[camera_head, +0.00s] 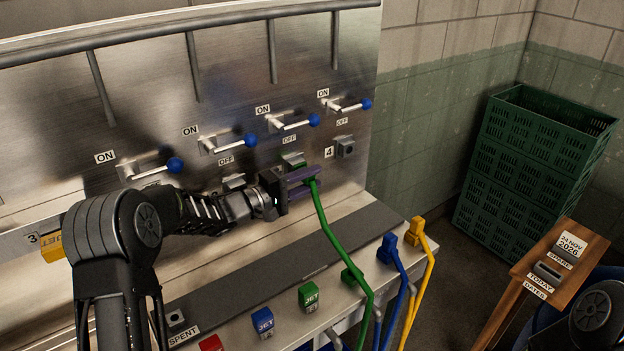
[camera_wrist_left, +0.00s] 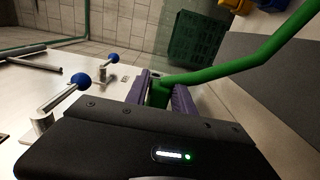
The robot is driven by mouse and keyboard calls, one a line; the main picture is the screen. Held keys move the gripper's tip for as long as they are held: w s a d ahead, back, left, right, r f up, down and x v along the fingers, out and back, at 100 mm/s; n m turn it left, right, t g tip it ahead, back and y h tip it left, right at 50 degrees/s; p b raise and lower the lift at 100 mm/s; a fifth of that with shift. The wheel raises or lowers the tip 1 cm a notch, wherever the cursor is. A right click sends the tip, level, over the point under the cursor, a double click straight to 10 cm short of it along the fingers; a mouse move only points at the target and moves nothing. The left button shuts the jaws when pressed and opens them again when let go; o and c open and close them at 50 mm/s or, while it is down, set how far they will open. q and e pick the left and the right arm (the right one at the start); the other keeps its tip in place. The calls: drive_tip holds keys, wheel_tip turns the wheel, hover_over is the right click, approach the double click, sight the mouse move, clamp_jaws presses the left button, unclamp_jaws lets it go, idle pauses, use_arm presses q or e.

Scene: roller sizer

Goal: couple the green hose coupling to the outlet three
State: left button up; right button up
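My left gripper (camera_head: 303,178), with purple fingers, is shut on the green hose coupling in front of the steel panel. The coupling shows between the fingers in the left wrist view (camera_wrist_left: 159,92), and its green hose (camera_head: 330,230) runs down toward the ledge. A grey outlet with green at it (camera_head: 292,160) sits just behind the fingers, left of the outlet marked 4 (camera_head: 345,147). Its own number is hidden. I cannot tell whether the coupling touches the outlet or whether the green there belongs to it. My right gripper is out of view.
Valve levers with blue knobs (camera_head: 313,120) project above the outlets. Blue (camera_head: 389,248) and yellow (camera_head: 417,231) couplings with hoses stand at the ledge's right end. Red, blue and green jet blocks line its front. Green crates (camera_head: 520,170) and a wooden stand (camera_head: 550,270) are at right.

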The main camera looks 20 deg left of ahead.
sight(306, 182)
use_arm(q)
drive_tip(key=o, duration=0.4)
drive_tip(key=shift+o, duration=0.2)
drive_tip(key=b+v, duration=0.2)
drive_tip(key=v, duration=0.4)
drive_tip(key=shift+s+a+f, duration=0.1)
drive_tip(key=shift+s+a, duration=0.05)
drive_tip(key=shift+s, duration=0.15)
drive_tip(key=shift+s+a, duration=0.35)
drive_tip(key=shift+s, duration=0.1)
